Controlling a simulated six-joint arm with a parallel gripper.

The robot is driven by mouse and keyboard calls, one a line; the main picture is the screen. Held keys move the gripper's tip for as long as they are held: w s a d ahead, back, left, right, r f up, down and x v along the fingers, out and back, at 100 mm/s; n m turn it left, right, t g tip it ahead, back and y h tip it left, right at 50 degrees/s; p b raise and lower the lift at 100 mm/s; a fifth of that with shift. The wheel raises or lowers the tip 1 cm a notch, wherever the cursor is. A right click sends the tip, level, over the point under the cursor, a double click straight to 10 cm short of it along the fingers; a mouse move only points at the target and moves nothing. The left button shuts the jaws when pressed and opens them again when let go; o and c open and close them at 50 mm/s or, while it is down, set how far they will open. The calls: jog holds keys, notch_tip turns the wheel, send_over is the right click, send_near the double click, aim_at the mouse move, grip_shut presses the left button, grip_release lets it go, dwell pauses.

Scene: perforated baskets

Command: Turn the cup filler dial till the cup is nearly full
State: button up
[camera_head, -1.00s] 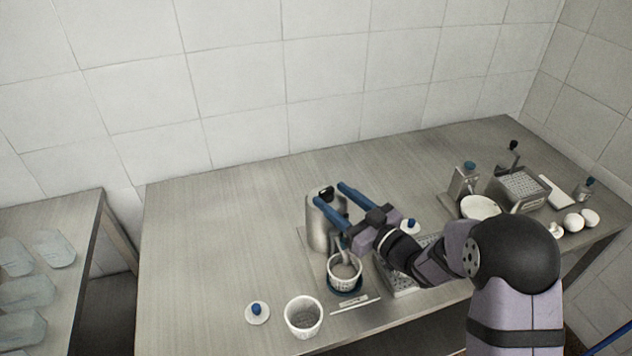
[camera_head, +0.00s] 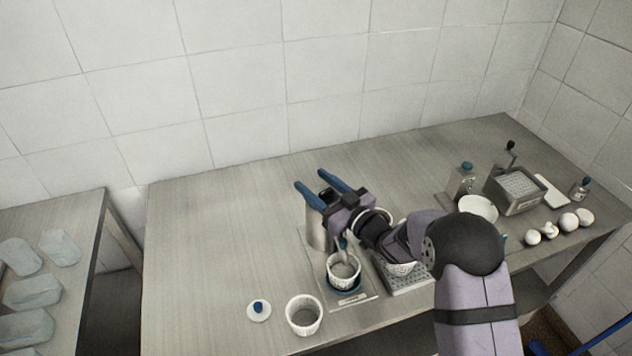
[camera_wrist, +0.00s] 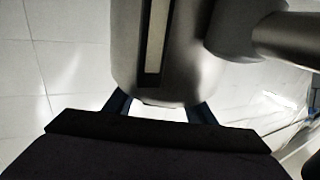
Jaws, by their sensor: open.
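The cup filler (camera_head: 317,236) is a metal cylinder on a flat base, partly hidden behind my arm. A dark part, perhaps the dial, shows at its top between my fingers, but I cannot tell its setting. A white cup (camera_head: 343,276) stands upright under the spout on a blue ring; its fill level is unclear. My gripper (camera_head: 310,179) is open, its blue fingers spread over the filler's top. In the wrist view, the filler's metal body (camera_wrist: 125,45) with a pale vertical strip fills the space beyond the fingers. I cannot tell if they touch it.
Another white cup (camera_head: 304,316) and a lid with a blue knob (camera_head: 258,311) stand at the front. A perforated tray (camera_head: 408,283) lies right of the filler, under my arm. The table's left is clear.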

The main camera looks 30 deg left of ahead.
jog(key=c, duration=1)
jog(key=shift+c, duration=0.2)
jog(key=shift+b, duration=0.5)
jog(key=shift+w+m+t+h, duration=0.15)
jog(key=shift+m+t+h, duration=0.15)
jog(key=shift+m+t, duration=0.3)
jog(key=shift+d+t+b, duration=0.1)
jog(key=shift+t+b, duration=0.2)
jog(key=shift+b, duration=0.1)
jog(key=shift+w+h, duration=0.1)
jog(key=shift+h, duration=0.2)
